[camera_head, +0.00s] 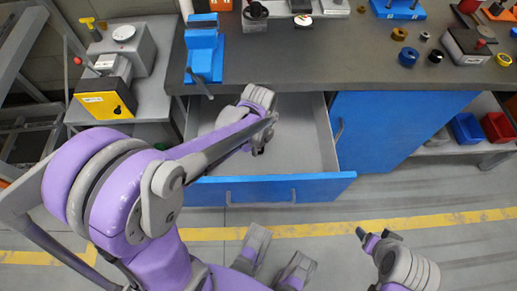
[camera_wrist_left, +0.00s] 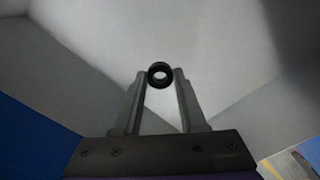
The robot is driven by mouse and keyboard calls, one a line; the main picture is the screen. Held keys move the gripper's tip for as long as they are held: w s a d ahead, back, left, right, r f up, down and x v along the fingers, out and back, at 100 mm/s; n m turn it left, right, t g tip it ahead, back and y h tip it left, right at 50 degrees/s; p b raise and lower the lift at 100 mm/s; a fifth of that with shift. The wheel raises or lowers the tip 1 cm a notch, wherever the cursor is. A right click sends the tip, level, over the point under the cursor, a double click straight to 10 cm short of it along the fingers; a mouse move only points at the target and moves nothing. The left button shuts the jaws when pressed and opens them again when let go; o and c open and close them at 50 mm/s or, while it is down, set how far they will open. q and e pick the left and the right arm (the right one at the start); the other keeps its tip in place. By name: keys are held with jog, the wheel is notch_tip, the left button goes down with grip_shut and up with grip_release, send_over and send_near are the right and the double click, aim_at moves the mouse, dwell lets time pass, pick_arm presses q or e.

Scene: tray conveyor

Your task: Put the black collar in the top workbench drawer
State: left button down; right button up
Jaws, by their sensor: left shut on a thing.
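The black collar (camera_wrist_left: 160,75) is a small dark ring held between the fingertips of my left gripper (camera_wrist_left: 160,84). The left wrist view shows it over the pale drawer interior. The top workbench drawer (camera_head: 310,188) is pulled out, with a blue front and a grey inside. In the head view my left gripper (camera_head: 261,140) is at the open drawer; the collar is hidden there by the arm. Whether the collar touches the drawer floor I cannot tell. My right gripper (camera_head: 366,238) is low at the right, over the floor, away from the drawer.
The workbench top (camera_head: 300,65) carries a blue vise (camera_head: 204,60) and several loose rings, including a blue one (camera_head: 408,57). A blue cabinet (camera_head: 385,130) stands right of the drawer. Blue and red bins (camera_head: 467,129) sit on a shelf at far right.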

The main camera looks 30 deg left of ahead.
aim_at(259, 163)
pick_arm(q)
notch_tip(259, 163, down, 9)
jog(key=shift+f+b, duration=0.2)
jog(key=shift+b, duration=0.9)
jog(key=shift+f, duration=0.15)
jog(key=c, duration=0.9)
grip_release()
jog(key=shift+f, duration=0.1)
jog(key=o, duration=0.4)
jog(key=shift+o, duration=0.2)
jog(key=shift+r, duration=0.6)
notch_tip(259, 163, up, 11)
jog(key=p, duration=0.3)
jog(key=shift+r, duration=0.15)
